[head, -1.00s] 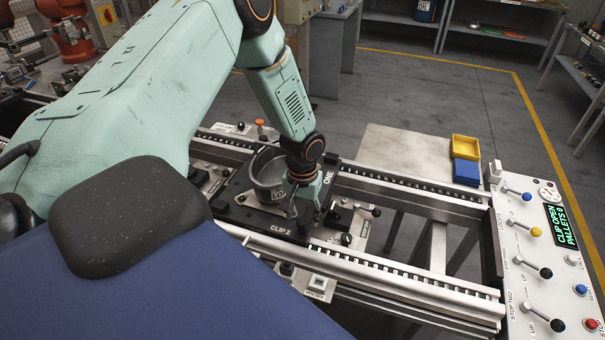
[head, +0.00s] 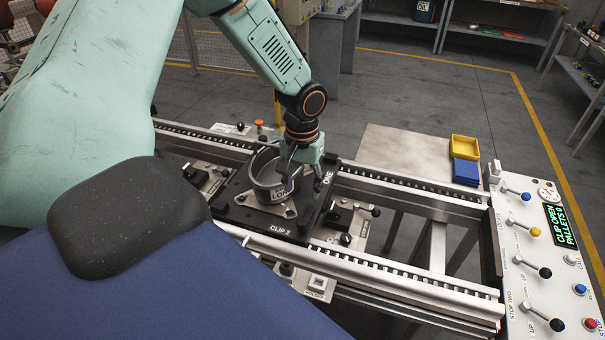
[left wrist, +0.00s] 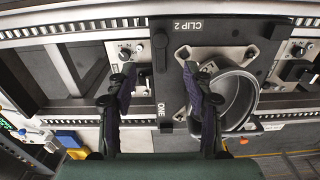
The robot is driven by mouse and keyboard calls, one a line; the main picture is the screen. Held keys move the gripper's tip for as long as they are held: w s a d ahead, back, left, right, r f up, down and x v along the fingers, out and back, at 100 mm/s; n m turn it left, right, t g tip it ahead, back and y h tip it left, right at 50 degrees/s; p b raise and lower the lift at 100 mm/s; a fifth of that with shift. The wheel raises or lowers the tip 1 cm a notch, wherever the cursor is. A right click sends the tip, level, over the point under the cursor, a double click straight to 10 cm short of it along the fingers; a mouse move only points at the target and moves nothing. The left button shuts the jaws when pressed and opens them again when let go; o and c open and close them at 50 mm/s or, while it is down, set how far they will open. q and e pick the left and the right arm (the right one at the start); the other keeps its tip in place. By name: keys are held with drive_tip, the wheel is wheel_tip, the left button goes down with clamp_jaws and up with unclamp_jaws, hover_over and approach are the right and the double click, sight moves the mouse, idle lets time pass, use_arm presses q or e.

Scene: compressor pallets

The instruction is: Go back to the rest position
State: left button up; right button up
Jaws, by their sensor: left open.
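My left gripper (head: 304,172) is open, fingers pointing down over the right side of a dark ring-shaped housing (head: 264,192). The housing sits on a black pallet (head: 237,213) marked "CLIP 2" and "ONE", on the conveyor. In the left wrist view the two fingers (left wrist: 160,78) are spread with nothing between them. There the housing (left wrist: 250,98) lies just right of the right finger, which overlaps its near edge; I cannot tell whether they touch. A pale three-lobed plate shows at the housing's base. My right gripper does not show.
Conveyor rails (head: 410,265) run left to right. A control panel (head: 540,285) with levers and a display reading "CLIP OPEN PALLETS 0" stands at right. Yellow (head: 465,148) and blue (head: 466,172) bins sit on a pale plate behind the rails.

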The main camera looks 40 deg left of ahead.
use_arm(q)
drive_tip(key=s+d+f+m+h, duration=0.2)
drive_tip(key=s+d+f+m, duration=0.1)
drive_tip(key=s+d+f, duration=1.35)
drive_tip(key=s+a+r+y, duration=0.1)
drive_tip(key=s+r+y, duration=0.1)
drive_tip(key=s, duration=0.8)
wheel_tip(320, 180, down, 19)
drive_tip(key=b, duration=1.8)
drive_tip(key=shift+s+a+m+b, duration=0.15)
drive_tip(key=shift+a+m+b, duration=0.15)
drive_tip(key=shift+m+b, duration=0.1)
